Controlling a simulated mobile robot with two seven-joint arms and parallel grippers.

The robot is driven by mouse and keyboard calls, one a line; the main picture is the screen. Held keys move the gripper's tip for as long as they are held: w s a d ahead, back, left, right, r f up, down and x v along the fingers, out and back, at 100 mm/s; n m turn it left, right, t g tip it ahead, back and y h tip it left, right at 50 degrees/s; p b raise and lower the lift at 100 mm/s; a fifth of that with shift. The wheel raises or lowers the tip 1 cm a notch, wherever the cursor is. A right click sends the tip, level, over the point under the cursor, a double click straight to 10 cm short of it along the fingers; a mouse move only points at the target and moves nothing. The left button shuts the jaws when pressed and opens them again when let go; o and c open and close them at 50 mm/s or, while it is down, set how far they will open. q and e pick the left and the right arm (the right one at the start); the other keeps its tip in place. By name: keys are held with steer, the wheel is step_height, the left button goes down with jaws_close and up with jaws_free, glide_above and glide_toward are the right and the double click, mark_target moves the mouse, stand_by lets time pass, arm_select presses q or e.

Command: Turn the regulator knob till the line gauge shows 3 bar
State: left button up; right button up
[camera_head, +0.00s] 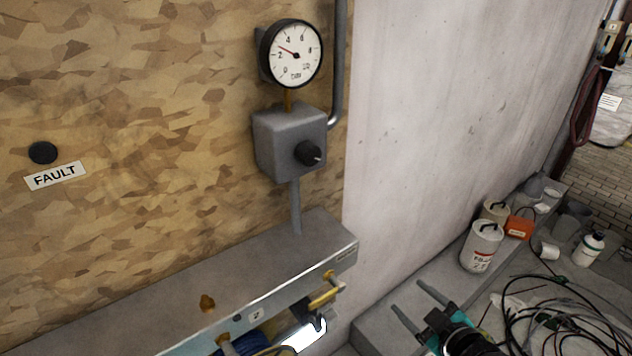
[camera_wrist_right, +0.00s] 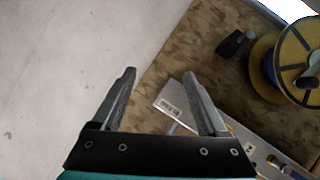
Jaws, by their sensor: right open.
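The line gauge (camera_head: 290,53) is a round white dial in a black rim on the wood-chip board, marked in bar. Its needle points between 2 and 4. Below it, a grey regulator box (camera_head: 283,130) carries the black regulator knob (camera_head: 308,153), which has a pale mark on its face. My right gripper (camera_head: 410,298) is low and to the right of the knob, well apart from it. In the right wrist view its two grey fingers (camera_wrist_right: 159,74) are spread with nothing between them. My left gripper is not in view.
A grey ledge (camera_head: 250,262) juts out below the regulator. A FAULT label (camera_head: 55,175) and black button (camera_head: 42,152) are at left. Canisters (camera_head: 482,246), an orange box (camera_head: 518,227) and loose cables (camera_head: 545,315) lie at right. The wrist view shows a yellow spool (camera_wrist_right: 264,52).

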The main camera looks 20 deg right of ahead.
steer(key=a+r+n+t+y+p, duration=0.15)
steer(key=a+r, duration=0.25)
steer(key=r, duration=0.5)
steer(key=a+r+n+t+y, duration=0.1)
steer(key=a+r+n+y, duration=0.25)
steer(key=r, duration=0.65)
steer(key=a+r+n+t+y+p, duration=0.15)
steer(key=a+r, duration=0.25)
steer(key=r, duration=0.5)
glide_toward(312, 157)
steer(key=shift+m, duration=0.25)
steer(key=shift+x, duration=4.65)
jaws_close()
